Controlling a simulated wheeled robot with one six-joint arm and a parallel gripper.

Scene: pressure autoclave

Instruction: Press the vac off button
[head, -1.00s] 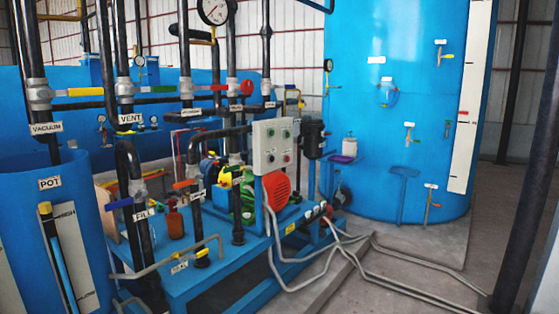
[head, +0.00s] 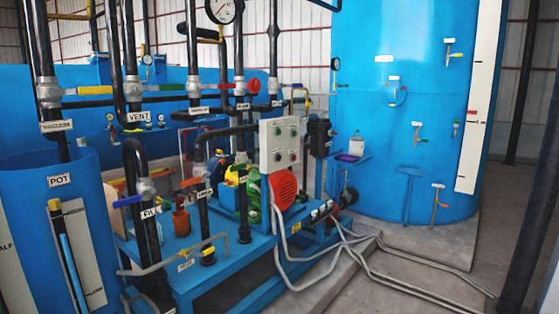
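A light grey control box (head: 279,145) stands above the blue pump skid, near the middle of the head view. Its face carries small round buttons in two rows. The upper ones look green and the lower ones look dark or red. Their labels are too small to read, so I cannot tell which is vac off. My gripper is not in view.
A red motor cover (head: 284,188) sits below the box on the blue skid (head: 215,275). Black pipes with coloured valve handles crowd the left. A tall blue tank (head: 395,120) stands behind right. Grey conduits (head: 390,275) cross the floor at right. A dark post (head: 540,190) stands far right.

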